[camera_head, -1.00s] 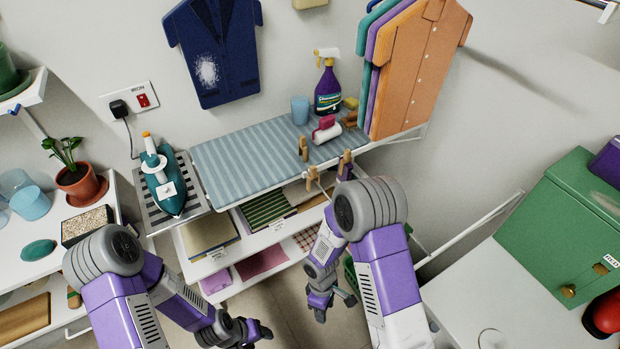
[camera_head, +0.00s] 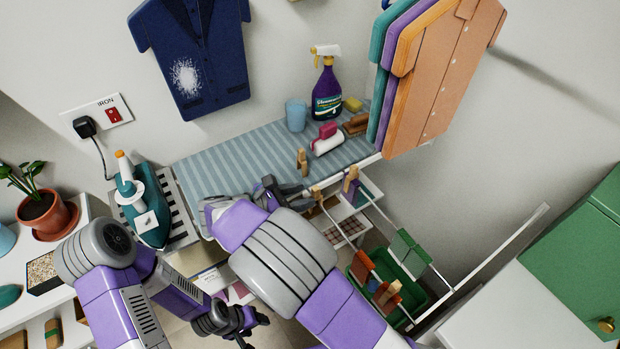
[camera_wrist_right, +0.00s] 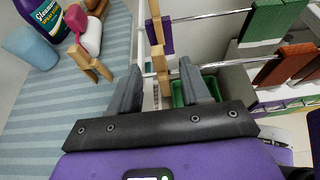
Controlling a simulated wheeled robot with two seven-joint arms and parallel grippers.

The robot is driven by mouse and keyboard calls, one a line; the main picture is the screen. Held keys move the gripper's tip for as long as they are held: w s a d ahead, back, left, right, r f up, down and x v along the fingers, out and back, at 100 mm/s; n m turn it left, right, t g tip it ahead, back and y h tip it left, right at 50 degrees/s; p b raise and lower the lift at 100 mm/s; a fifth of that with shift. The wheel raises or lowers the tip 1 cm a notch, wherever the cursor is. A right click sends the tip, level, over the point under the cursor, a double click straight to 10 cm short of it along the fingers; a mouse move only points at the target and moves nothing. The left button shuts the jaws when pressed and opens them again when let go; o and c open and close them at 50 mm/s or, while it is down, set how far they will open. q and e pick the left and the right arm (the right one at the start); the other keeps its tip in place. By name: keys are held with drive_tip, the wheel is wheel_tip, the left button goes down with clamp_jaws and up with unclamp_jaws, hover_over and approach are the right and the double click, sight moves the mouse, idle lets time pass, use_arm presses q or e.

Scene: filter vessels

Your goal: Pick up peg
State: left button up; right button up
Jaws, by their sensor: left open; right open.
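A small wooden peg (camera_head: 302,161) stands on the striped ironing board (camera_head: 235,160); it also shows in the right wrist view (camera_wrist_right: 88,62). Another wooden peg (camera_head: 316,193) is on a thin rail beside the board's edge; in the right wrist view this peg (camera_wrist_right: 160,64) appears between my fingertips, apart from them. A further peg (camera_head: 350,181) sits on the rail with purple cloth. My right gripper (camera_head: 287,188) is open and empty, near the board's front edge. My left gripper (camera_head: 254,328) is open and empty, low in front of the shelves.
A spray bottle (camera_head: 326,92), blue cup (camera_head: 296,115), pink-and-white brush (camera_head: 326,138) and brown brush (camera_head: 356,125) stand on the board's right end. An iron (camera_head: 146,215) rests at the left. Hanging shirts (camera_head: 440,80) and a drying rack with cloths (camera_head: 410,252) are right.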

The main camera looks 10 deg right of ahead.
sight(313, 194)
drive_tip(key=b+x, duration=0.1)
drive_tip(key=x, duration=0.2)
drive_tip(key=b+x, duration=0.1)
drive_tip(key=x, duration=0.3)
drive_tip(key=shift+a+f, duration=0.25)
drive_tip(key=shift+f, duration=0.15)
drive_tip(key=shift+w+d+b, duration=0.1)
drive_tip(key=shift+d+b, duration=0.2)
drive_tip(key=shift+d, duration=0.1)
use_arm(q)
wheel_tip(313, 194, down, 3)
drive_tip(key=shift+w+r, duration=0.15)
drive_tip(key=shift+r, duration=0.05)
use_arm(e)
clamp_jaws()
